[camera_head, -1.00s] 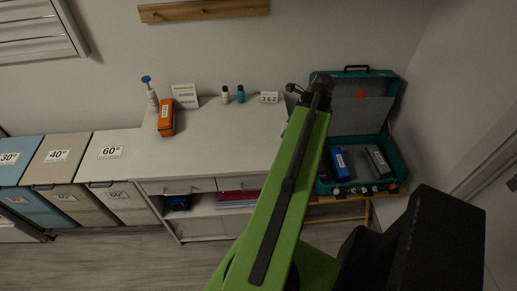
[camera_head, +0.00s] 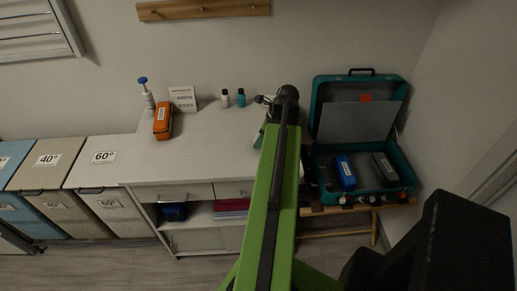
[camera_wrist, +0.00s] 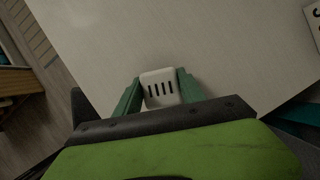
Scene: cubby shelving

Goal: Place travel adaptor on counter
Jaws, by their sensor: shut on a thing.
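The travel adaptor (camera_wrist: 160,90) is a small white block with a row of dark slots. In the wrist view it sits between the two green fingers of my gripper (camera_wrist: 159,80), which is shut on it. The pale counter (camera_head: 205,148) lies below and beyond it in the wrist view; I cannot tell how high above it the adaptor is. In the head view my gripper (camera_head: 261,136) is over the counter's right part, and my arm hides much of it and the adaptor.
An orange device (camera_head: 162,121), a pump bottle (camera_head: 147,95), a sign (camera_head: 183,99) and two small bottles (camera_head: 232,98) stand at the counter's back and left. An open teal case (camera_head: 330,189) is to the right. The counter's middle is clear.

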